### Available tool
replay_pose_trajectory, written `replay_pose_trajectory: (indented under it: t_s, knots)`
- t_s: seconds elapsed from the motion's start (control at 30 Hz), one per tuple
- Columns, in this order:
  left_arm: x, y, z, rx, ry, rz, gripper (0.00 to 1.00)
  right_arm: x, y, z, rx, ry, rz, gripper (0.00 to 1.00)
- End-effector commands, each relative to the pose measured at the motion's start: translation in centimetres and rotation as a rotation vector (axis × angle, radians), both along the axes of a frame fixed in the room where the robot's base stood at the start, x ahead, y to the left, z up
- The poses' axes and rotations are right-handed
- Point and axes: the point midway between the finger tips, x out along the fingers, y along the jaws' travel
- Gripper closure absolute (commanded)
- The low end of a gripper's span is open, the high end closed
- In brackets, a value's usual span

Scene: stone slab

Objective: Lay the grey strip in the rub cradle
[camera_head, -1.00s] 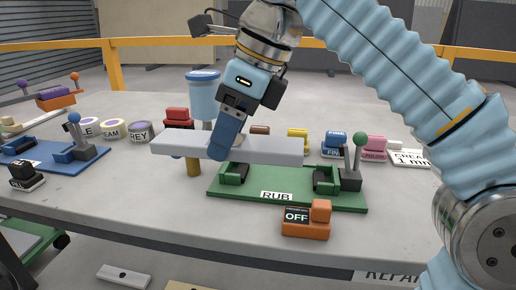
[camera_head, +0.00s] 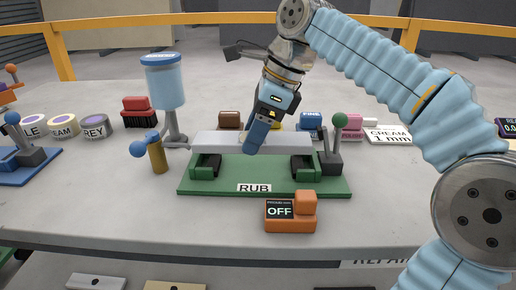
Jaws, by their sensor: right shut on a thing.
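The grey strip (camera_head: 218,143) is a long pale bar held level in my right gripper (camera_head: 254,143), whose blue fingers are shut on it near its middle. The rub cradle (camera_head: 235,178) is a green base marked RUB with two dark green supports and a lever with a green knob at its right end. The strip lies along the cradle over both supports, at about their top height. I cannot tell whether it rests on them or hangs slightly above. My left gripper is not in view.
An orange box reading OFF (camera_head: 290,212) stands in front of the cradle. A light blue container on a stand (camera_head: 165,85) and a brass post with a blue knob (camera_head: 157,155) stand to the left. Coloured blocks (camera_head: 311,122) line the back. The slab's front left is clear.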

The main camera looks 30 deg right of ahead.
Motion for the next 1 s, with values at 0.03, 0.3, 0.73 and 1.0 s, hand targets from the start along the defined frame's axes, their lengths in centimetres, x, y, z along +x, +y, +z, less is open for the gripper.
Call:
replay_pose_trajectory:
  t_s: [0.03, 0.3, 0.73, 1.0]
  knots:
    - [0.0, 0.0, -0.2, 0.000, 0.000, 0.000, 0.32, 0.1, -0.2, -0.3, 0.001, -0.001, -0.001, 0.90]
    - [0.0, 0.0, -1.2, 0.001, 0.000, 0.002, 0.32, 0.1, -0.9, -3.9, 0.000, -0.001, 0.000, 0.90]
    - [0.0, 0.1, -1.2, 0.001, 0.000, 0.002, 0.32, 0.2, -0.8, -4.3, 0.001, -0.001, 0.000, 0.36]
    - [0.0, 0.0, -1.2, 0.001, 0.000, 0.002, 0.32, 0.2, -0.9, -4.3, 0.001, -0.001, 0.000, 0.16]
